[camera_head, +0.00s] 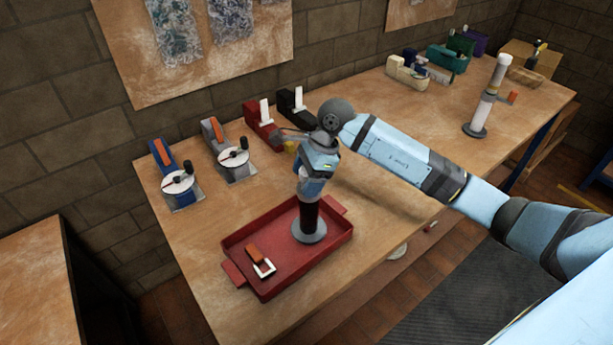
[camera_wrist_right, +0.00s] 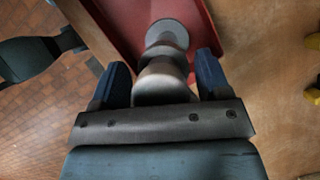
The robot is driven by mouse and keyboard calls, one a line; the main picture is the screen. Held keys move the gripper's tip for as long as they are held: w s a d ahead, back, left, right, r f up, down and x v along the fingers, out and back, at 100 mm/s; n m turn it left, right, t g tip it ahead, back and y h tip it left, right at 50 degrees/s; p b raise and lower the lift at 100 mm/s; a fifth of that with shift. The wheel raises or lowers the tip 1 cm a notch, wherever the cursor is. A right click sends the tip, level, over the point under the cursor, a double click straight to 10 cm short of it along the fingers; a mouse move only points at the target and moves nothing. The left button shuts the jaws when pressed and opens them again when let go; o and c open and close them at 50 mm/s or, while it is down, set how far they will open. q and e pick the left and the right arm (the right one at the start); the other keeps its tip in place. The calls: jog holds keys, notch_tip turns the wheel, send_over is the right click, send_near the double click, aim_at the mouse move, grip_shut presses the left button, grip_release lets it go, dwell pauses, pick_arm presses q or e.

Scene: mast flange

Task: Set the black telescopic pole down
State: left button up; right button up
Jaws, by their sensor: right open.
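The black telescopic pole (camera_head: 308,217) stands upright on its grey round foot in the red tray (camera_head: 290,270). Its upper part is hidden by my right gripper (camera_head: 313,184) in the head view. In the right wrist view I look down along the pole (camera_wrist_right: 165,67), with its grey foot against the red tray floor. My right gripper (camera_wrist_right: 162,75) is open, with one blue finger on each side of the pole's top. I cannot tell whether either finger touches it. My left gripper is not in view.
An orange and white piece (camera_head: 262,261) lies in the tray's left part. Tape-dispenser-like devices (camera_head: 178,185) line the back of the table. A white pole (camera_head: 484,100) stands farther right. The table's left front (camera_head: 205,285) is bare.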

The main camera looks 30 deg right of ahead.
jog(key=shift+r, duration=0.2)
jog(key=v, duration=1.2)
jog(key=shift+b, duration=0.45)
jog(key=shift+a, duration=0.1)
